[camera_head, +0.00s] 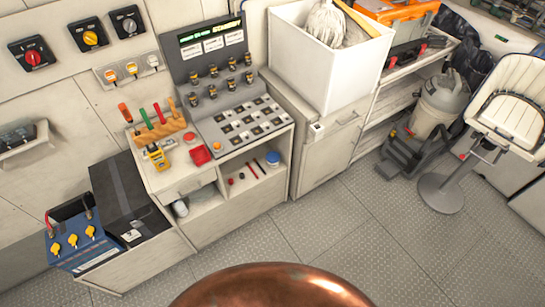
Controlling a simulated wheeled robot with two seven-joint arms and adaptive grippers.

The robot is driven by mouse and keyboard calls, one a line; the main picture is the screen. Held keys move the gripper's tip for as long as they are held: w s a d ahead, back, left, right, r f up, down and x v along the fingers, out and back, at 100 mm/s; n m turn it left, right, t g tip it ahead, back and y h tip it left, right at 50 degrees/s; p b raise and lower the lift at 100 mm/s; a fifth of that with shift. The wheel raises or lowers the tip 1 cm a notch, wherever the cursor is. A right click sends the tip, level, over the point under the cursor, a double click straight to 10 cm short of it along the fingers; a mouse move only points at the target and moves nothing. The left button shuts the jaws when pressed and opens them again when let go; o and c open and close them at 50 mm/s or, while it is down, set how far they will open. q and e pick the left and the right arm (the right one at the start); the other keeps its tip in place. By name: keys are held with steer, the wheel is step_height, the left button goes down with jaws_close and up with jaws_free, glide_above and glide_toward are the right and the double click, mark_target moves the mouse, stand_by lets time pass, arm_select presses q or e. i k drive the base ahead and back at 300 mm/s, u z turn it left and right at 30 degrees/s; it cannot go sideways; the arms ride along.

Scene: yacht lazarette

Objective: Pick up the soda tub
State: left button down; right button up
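A small white tub with a blue lid (273,158) stands on the open shelf under the switch panel, toward its right end. It is the likeliest soda tub, but its label is too small to read. A whitish cylinder (181,208) lies partly hidden in the lower cubby to the left. Neither of my grippers is in view.
Small red items (242,177) lie left of the tub. The workbench (178,180) holds a screwdriver rack (160,132), a yellow meter (157,157) and a red tray (200,155). A battery (78,240) stands left. A vacuum (430,115) and stool (441,193) stand right. The metal floor (330,235) is clear.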

mark_target(272, 158)
steer(key=u, duration=0.15)
steer(key=k, duration=0.45)
steer(key=u, duration=1.45)
steer(key=i, duration=0.8)
steer(key=z, duration=0.55)
steer(key=i, duration=0.8)
steer(key=z, duration=0.7)
